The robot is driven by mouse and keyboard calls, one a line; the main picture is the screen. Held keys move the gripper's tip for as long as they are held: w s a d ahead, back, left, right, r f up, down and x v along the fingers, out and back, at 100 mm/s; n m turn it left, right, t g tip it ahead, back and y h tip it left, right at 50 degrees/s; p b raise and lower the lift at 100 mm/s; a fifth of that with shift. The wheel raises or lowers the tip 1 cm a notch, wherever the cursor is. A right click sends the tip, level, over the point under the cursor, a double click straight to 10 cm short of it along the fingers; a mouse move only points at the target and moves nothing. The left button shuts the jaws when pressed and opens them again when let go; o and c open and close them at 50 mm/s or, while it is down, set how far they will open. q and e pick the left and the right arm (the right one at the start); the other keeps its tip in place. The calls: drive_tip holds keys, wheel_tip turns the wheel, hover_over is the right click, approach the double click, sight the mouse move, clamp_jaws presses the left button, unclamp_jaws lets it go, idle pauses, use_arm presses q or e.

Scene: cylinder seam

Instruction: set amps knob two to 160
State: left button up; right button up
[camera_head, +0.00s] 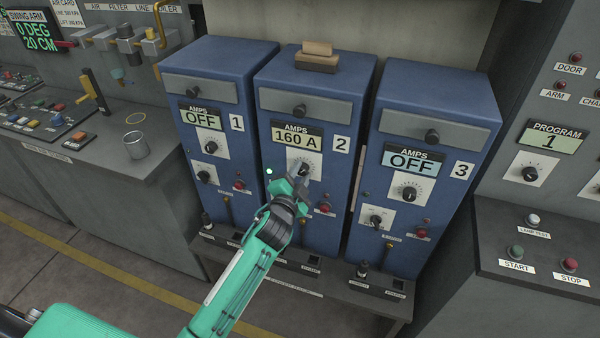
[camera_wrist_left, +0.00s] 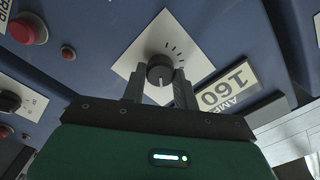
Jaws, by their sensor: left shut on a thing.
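The blue power unit marked 2 (camera_head: 270,100) stands in the middle of three units. Its amps display (camera_head: 297,138) reads 160 A, and the display also shows upside down in the left wrist view (camera_wrist_left: 228,88). The amps knob of unit two (camera_wrist_left: 160,70) is black and round on a white dial plate. My left gripper (camera_head: 300,178) reaches it from the front, and its fingers (camera_wrist_left: 160,88) are shut on the knob, one on each side. In the head view the gripper partly hides the knob and dial. My right gripper is not in view.
Units 1 (camera_head: 205,75) and 3 (camera_head: 440,100) flank it, both displays reading OFF. A red button (camera_head: 324,208) sits just below right of the gripper. A program panel (camera_head: 549,138) stands at the right, and a bench with a metal cup (camera_head: 136,143) at the left.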

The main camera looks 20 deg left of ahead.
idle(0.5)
use_arm(q)
drive_tip(key=o, duration=1)
drive_tip(key=shift+s, duration=0.1)
drive_tip(key=s+b, duration=0.1)
drive_tip(key=s, duration=0.8)
drive_tip(key=s+b, duration=0.1)
drive_tip(key=s, duration=0.3)
drive_tip(key=shift+s+a+b, duration=0.25)
drive_tip(key=shift+s+b, duration=0.05)
drive_tip(key=shift+b, duration=0.05)
